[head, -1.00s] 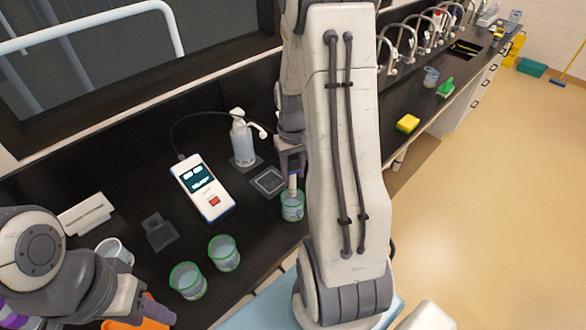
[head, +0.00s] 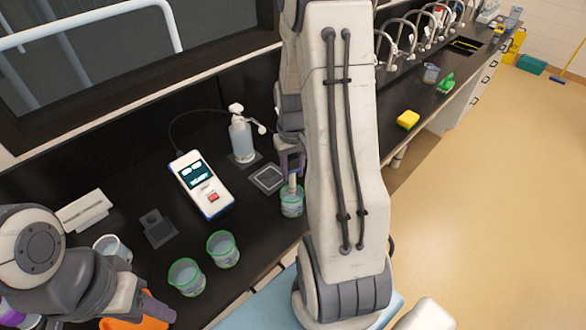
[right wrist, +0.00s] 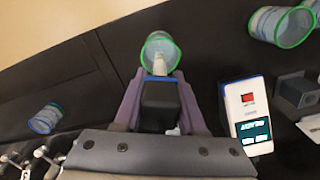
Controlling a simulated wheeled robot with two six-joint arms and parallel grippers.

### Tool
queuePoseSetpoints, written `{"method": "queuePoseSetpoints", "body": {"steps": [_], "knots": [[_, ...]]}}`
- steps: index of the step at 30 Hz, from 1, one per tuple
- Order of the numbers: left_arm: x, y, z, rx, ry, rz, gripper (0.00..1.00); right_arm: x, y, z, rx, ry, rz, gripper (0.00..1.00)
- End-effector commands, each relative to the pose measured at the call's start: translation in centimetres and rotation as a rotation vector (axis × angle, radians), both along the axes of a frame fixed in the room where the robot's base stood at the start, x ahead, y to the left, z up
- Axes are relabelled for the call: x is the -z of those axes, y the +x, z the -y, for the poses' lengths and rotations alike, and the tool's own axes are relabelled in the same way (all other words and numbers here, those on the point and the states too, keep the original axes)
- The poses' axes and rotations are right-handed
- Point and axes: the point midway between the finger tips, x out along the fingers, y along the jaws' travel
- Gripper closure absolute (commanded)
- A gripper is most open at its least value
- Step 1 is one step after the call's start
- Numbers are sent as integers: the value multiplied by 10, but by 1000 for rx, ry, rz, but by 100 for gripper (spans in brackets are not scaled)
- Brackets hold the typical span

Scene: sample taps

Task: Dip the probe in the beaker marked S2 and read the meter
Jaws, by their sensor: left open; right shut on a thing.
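My right gripper (right wrist: 160,105) is shut on the probe, whose dark handle (right wrist: 160,97) sits between its fingers. The probe's pale lower end (head: 292,182) points down inside the rim of a green-rimmed beaker (head: 291,204); this beaker also shows in the right wrist view (right wrist: 158,50). How deep the tip sits is unclear. Two more green-rimmed beakers, one left (head: 186,278) and one right (head: 223,250), stand nearer the front. No S2 mark is readable. The white meter (head: 207,193) has a lit screen, too small to read. My left gripper (head: 150,308) is open at lower left.
A wash bottle (head: 241,140) stands behind a square pad (head: 268,180). A dark holder (head: 157,229), a white cup (head: 112,248) and a white block (head: 83,211) stand at left. An orange item (head: 135,323) lies by my left gripper. A yellow sponge (head: 408,119) lies farther right.

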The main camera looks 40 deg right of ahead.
Motion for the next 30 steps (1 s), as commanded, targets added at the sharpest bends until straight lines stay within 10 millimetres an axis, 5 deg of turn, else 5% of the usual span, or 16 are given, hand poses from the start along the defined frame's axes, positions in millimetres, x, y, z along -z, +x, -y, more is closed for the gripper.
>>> {"method": "queuePoseSetpoints", "body": {"steps": [30], "knots": [[31, 0, 0, 0, 0, 0, 50, 42, 0, 0, 0, 0, 0, 100]]}}
